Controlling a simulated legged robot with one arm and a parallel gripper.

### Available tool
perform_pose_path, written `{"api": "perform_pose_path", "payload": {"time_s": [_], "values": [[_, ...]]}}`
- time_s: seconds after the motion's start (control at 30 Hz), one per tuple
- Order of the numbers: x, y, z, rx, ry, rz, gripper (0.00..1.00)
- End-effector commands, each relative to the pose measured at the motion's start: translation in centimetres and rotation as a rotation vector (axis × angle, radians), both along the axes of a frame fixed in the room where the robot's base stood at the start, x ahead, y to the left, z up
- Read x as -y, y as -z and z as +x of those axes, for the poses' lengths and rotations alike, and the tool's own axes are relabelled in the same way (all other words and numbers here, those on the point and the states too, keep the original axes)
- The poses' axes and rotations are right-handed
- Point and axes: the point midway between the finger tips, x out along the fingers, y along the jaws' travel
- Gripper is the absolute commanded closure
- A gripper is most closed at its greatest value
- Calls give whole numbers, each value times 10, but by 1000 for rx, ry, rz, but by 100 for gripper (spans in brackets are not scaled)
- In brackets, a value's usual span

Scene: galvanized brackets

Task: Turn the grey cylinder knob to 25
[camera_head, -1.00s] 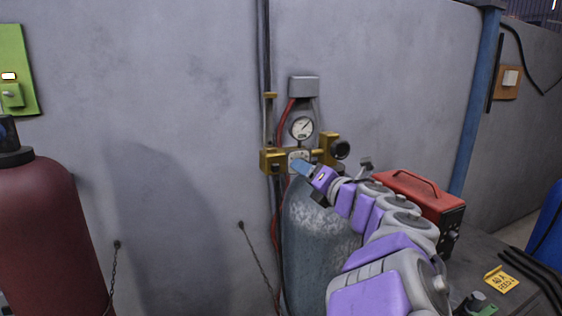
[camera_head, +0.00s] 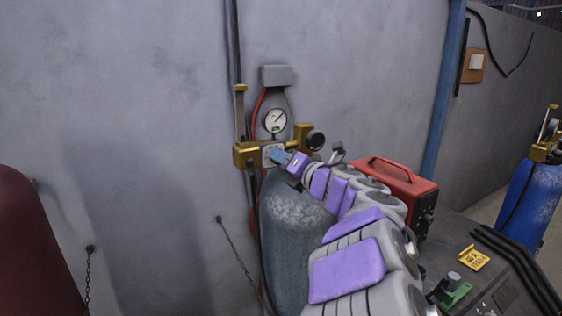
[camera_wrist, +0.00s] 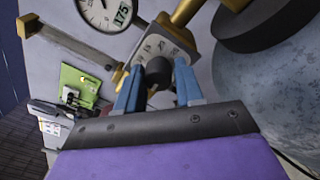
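The grey cylinder (camera_head: 292,235) stands against the wall, with a brass valve assembly (camera_head: 246,155) on top. The dark rounded knob (camera_wrist: 158,72) sits on a pale dial plate (camera_wrist: 165,45) with printed numbers. The number the knob points to cannot be read. My gripper (camera_wrist: 159,92) is at the dial plate, its blue fingers on either side of the knob. I cannot tell whether they press on it. In the head view my gripper (camera_head: 280,157) hides the knob. A round gauge (camera_head: 274,121) sits above; in the wrist view a label by it reads 175.
A black round handwheel (camera_head: 316,140) is right of the valve assembly. A red box (camera_head: 400,185) stands on the dark bench at the right. A dark red cylinder (camera_head: 30,250) is at the left and a blue cylinder (camera_head: 530,205) at the far right. Chains hang from the wall.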

Motion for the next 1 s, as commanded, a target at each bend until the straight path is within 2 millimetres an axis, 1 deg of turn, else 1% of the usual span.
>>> {"api": "perform_pose_path", "payload": {"time_s": [0.03, 0.2, 0.3, 0.53, 0.67, 0.87, 1.0], "values": [[1, 1, 1, -2, 4, -1, 73], [-3, 2, 1, -3, 5, -4, 89], [-4, 3, 2, -4, 5, -5, 97], [-5, 4, 2, -18, 4, 11, 97], [-5, 4, 2, -45, 3, 50, 97], [-6, 4, 2, -119, 3, 158, 97], [-6, 5, 2, -192, 4, 262, 97]]}}
